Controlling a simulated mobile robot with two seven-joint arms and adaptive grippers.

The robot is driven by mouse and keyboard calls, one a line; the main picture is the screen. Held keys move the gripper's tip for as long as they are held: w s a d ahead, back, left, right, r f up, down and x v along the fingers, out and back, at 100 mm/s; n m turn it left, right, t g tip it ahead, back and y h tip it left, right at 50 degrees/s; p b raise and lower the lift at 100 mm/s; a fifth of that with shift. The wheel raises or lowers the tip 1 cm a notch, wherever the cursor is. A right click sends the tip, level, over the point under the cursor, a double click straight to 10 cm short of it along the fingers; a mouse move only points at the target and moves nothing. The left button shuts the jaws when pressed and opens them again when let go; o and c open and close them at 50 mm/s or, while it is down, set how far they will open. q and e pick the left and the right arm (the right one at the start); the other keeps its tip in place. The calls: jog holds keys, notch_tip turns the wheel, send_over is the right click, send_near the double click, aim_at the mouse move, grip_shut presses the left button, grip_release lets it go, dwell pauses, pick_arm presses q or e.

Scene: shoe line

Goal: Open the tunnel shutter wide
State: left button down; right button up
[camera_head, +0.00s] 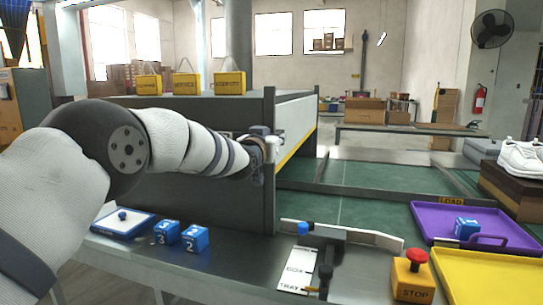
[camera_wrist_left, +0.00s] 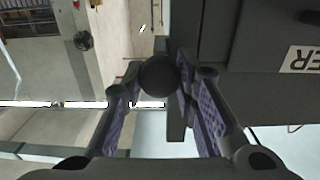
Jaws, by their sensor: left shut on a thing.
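The tunnel (camera_head: 240,100) is a long grey box on the line, with a pale side panel above a yellow stripe. My left arm reaches across its front to the right front post. My left gripper (camera_head: 271,145) is at that post, with its fingers partly hidden in the head view. In the left wrist view, my left gripper (camera_wrist_left: 160,84) is shut on a round black knob (camera_wrist_left: 158,75). A dark grey panel (camera_wrist_left: 262,65) lies beside the knob, with a white label ending in "ER" (camera_wrist_left: 304,60). How far the shutter stands open cannot be told. My right gripper is not in view.
Yellow boxes (camera_head: 186,84) stand on the tunnel top. Blue numbered blocks (camera_head: 195,239), a white diverter arm (camera_head: 345,235), a red stop button (camera_head: 417,257), a purple tray (camera_head: 500,215) and a yellow tray (camera_head: 490,275) lie along the front. White shoes (camera_head: 522,157) stand at right.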

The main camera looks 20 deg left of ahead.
pick_arm(q)
jog(key=shift+r, duration=0.45)
jog(key=c, duration=1.3)
grip_release()
jog(key=shift+w+f, duration=0.1)
jog(key=shift+f, duration=0.05)
jog(key=s, duration=1.2)
jog(key=shift+a, duration=0.2)
